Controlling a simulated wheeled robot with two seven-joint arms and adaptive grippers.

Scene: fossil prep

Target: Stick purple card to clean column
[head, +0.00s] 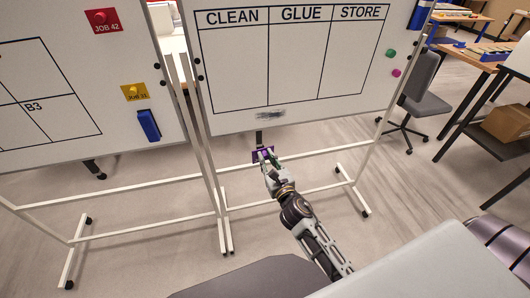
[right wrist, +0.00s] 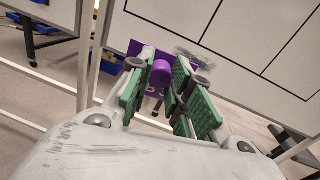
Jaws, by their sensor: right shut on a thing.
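The purple card (head: 262,155) is held in my right gripper (head: 266,157), below the lower edge of the right whiteboard. In the right wrist view, the purple card (right wrist: 134,47) has a round purple knob (right wrist: 161,73) between the green finger pads of my right gripper (right wrist: 161,84). The pads are shut on the knob and hide part of the card. The CLEAN column (head: 237,72) is the left of three columns on the right whiteboard and is empty. My left gripper is not in view.
The left whiteboard (head: 62,60) carries a red JOB 42 card (head: 103,20), a yellow card (head: 134,92) and a blue eraser (head: 149,125). Green (head: 390,53) and pink (head: 396,73) magnets sit right of STORE. A grey smudge (head: 270,114) lies under the columns. White stand legs (head: 222,235) reach the floor.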

